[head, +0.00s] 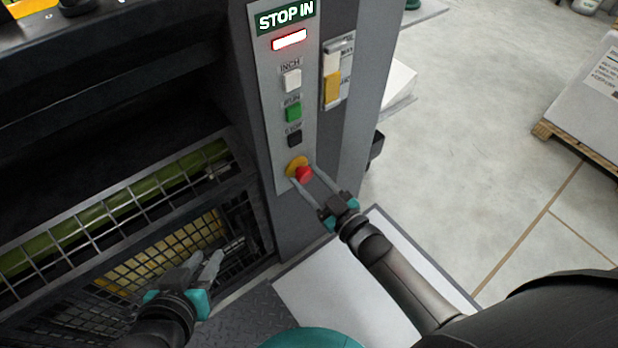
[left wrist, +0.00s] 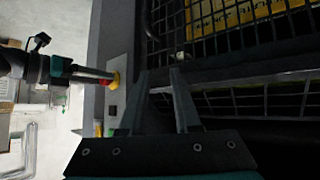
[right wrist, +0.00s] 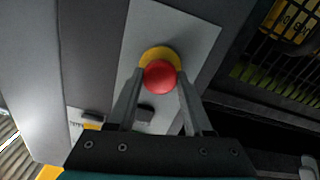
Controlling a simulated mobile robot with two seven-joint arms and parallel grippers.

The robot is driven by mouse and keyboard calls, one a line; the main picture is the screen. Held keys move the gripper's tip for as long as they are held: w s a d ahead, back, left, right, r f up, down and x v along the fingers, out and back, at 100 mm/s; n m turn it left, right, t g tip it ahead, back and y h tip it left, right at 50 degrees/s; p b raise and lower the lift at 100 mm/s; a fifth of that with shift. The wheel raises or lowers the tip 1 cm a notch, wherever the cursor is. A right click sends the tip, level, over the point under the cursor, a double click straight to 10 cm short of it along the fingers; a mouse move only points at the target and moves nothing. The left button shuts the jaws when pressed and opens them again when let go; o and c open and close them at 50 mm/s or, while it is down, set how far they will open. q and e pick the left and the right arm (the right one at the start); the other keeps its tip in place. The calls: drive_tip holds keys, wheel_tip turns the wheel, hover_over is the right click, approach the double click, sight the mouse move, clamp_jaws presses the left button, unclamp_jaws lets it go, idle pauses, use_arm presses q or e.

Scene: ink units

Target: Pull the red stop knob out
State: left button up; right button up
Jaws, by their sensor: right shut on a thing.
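The red stop knob (head: 304,174) sits on a yellow collar (head: 294,164) at the bottom of the grey control panel. The knob (right wrist: 160,75) and collar (right wrist: 160,54) also show in the right wrist view. My right gripper (head: 308,178) has its fingers on either side of the knob and is shut on it. My left gripper (head: 212,262) is open and empty in front of the mesh guard, low on the left. Its fingers (left wrist: 161,85) show apart in the left wrist view.
Above the knob are a white INCH button (head: 291,80), a green RUN button (head: 293,111) and a black STOP button (head: 294,138). A mesh guard (head: 110,215) lies left of the panel. Open floor (head: 480,150) and a loaded pallet (head: 575,140) are on the right.

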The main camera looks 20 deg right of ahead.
clamp_jaws()
drive_tip(key=shift+s, duration=0.1)
drive_tip(key=shift+s+d+p, duration=0.15)
drive_tip(key=shift+s+p, duration=0.2)
use_arm(q)
drive_tip(key=shift+s+a+g+y, duration=0.25)
drive_tip(key=shift+s+a+g, duration=0.15)
drive_tip(key=shift+a, duration=0.2)
drive_tip(key=shift+s+a+g+y, duration=0.3)
drive_tip(key=shift+a+g, duration=0.2)
drive_tip(key=shift+a, duration=0.1)
use_arm(e)
drive_tip(key=shift+s+d, duration=0.15)
drive_tip(key=shift+s, duration=0.25)
drive_tip(key=o, duration=0.6)
unclamp_jaws()
drive_tip(key=shift+f, duration=0.1)
drive_tip(key=shift+c, duration=0.2)
drive_tip(key=shift+o, duration=1.4)
drive_tip(key=shift+s, duration=0.1)
use_arm(q)
drive_tip(key=shift+s, duration=0.1)
use_arm(e)
drive_tip(key=shift+o, duration=0.9)
